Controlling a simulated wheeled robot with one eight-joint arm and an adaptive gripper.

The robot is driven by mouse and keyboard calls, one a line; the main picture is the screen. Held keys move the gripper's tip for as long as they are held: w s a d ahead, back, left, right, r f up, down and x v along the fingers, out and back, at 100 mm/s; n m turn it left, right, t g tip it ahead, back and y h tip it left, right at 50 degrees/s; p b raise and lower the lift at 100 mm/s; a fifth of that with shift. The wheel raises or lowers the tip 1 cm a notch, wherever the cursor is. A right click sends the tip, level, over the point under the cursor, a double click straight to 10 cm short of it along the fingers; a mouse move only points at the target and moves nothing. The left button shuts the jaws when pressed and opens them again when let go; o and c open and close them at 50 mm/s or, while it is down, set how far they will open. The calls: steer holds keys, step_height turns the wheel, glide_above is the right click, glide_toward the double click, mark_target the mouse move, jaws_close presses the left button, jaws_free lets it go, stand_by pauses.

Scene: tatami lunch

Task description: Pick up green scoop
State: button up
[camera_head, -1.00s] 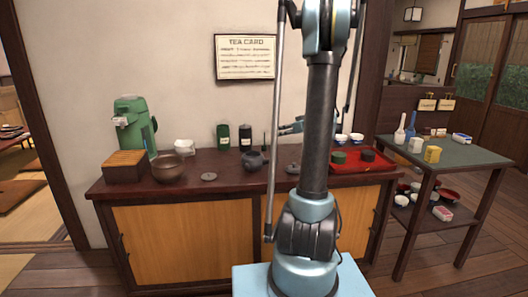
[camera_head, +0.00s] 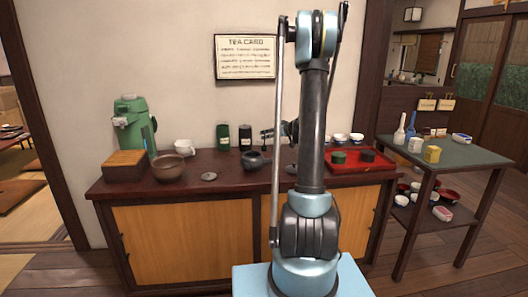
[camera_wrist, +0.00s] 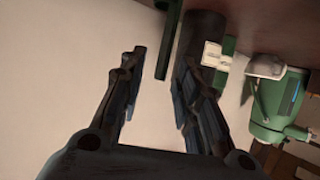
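A slim green piece that looks like the green scoop (camera_wrist: 168,42) shows in the wrist view, where it reaches into the gap between my fingers from the top edge. Its far end is cut off by the frame. My gripper (camera_wrist: 160,55) is open, with one dark finger on each side of it; I cannot tell whether either finger touches it. In the head view my gripper (camera_head: 268,134) is above the dark cabinet top, just right of the black canister. The scoop cannot be made out there.
A black canister (camera_head: 245,138) and a green canister (camera_head: 223,138) stand close by. A dark teapot (camera_head: 254,161) sits in front. A white cup (camera_head: 183,147), brown bowl (camera_head: 168,170) and green dispenser (camera_head: 130,125) are left. A red tray (camera_head: 350,169) is right.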

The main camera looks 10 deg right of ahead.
mark_target(264, 149)
steer(key=x, duration=0.3)
steer(key=shift+w+a+f, duration=0.1)
steer(key=shift+a, duration=0.1)
jaws_close()
